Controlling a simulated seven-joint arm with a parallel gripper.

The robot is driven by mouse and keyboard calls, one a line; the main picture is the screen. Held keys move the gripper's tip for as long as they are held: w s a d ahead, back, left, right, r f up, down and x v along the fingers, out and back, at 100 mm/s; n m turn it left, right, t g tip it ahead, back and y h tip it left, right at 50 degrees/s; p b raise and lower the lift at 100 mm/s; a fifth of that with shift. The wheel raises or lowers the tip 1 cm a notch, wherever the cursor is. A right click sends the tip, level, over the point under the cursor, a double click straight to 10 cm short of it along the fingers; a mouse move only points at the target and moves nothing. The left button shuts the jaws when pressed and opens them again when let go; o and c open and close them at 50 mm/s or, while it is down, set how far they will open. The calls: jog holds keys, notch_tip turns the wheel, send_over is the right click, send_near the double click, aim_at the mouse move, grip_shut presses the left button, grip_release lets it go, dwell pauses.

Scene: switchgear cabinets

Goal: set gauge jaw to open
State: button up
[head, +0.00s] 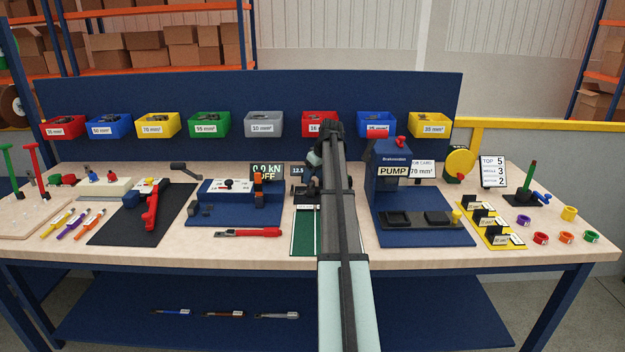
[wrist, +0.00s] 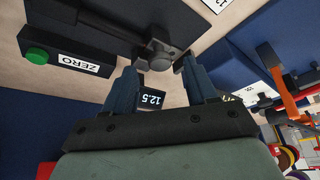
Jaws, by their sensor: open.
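The gauge (head: 298,191) stands at the middle of the bench, at the back of a green strip, partly hidden behind my arm in the head view. Its small display (wrist: 152,99) reads 12.5 in the wrist view. A dark jaw part with a round end (wrist: 160,58) lies ahead of the fingers there, joined to a dark bar. My gripper (wrist: 159,66) is open, with one fingertip on each side of this round end. I cannot tell whether either finger touches it. The head view mostly hides the fingers.
A dark block with a ZERO label (wrist: 79,64) and a green button (wrist: 37,55) is close to the left finger. The blue PUMP unit (head: 393,165) stands right of my arm. A force display (head: 267,171) and blue fixture (head: 228,190) stand to the left.

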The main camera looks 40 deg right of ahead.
jog(key=shift+x, duration=1.05)
jog(key=shift+c, duration=0.2)
grip_shut()
jog(key=shift+s, duration=0.1)
